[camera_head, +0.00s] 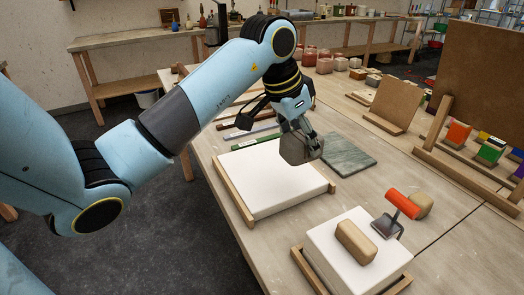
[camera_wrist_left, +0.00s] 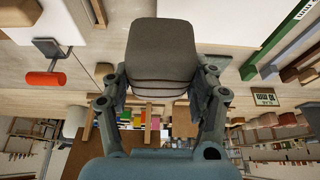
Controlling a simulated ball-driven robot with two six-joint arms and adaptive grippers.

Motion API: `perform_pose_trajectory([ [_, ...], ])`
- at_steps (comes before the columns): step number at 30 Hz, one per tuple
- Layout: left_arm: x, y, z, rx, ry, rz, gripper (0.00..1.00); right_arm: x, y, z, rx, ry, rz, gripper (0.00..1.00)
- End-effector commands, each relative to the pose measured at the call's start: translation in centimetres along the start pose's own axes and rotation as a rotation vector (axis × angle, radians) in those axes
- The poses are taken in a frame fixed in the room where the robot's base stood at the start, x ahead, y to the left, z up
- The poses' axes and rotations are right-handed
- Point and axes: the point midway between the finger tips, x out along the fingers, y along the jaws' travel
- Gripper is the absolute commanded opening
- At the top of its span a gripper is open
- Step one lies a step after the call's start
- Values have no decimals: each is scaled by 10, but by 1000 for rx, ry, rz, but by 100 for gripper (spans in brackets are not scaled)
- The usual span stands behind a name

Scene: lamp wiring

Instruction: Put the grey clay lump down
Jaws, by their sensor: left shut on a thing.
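My left gripper (camera_head: 299,136) is shut on the grey clay lump (camera_head: 301,149). The lump is held at the far right corner of a white slab (camera_head: 266,185) in a wooden frame, beside a grey-green stone tile (camera_head: 348,155). I cannot tell whether the lump touches anything below it. In the left wrist view the lump (camera_wrist_left: 162,50) is a rounded block between the two fingers of my left gripper (camera_wrist_left: 160,85), and it hides what lies behind it. My right gripper is not in view.
A second white block (camera_head: 335,255) stands nearer, with a tan lump (camera_head: 356,241) on it. A red-handled scraper (camera_head: 402,205) and another tan lump (camera_head: 420,204) are beside it. Long tools (camera_head: 246,134) lie behind the slab. Wooden boards (camera_head: 394,104) stand at right.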

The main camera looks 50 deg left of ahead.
Motion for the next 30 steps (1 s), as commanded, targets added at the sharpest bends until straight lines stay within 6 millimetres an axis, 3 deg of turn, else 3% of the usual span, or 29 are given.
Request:
perform_pose_trajectory([
  [4,8,-18,5,2,-3,-5,2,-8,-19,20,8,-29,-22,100],
  [8,23,-49,15,1,-5,-5,2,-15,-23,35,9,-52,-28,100],
  [16,52,-102,30,2,1,-1,2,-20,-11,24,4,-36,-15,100],
  [22,63,-113,36,3,2,1,2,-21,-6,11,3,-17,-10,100],
  [30,95,-113,48,4,2,1,2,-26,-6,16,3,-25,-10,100],
])
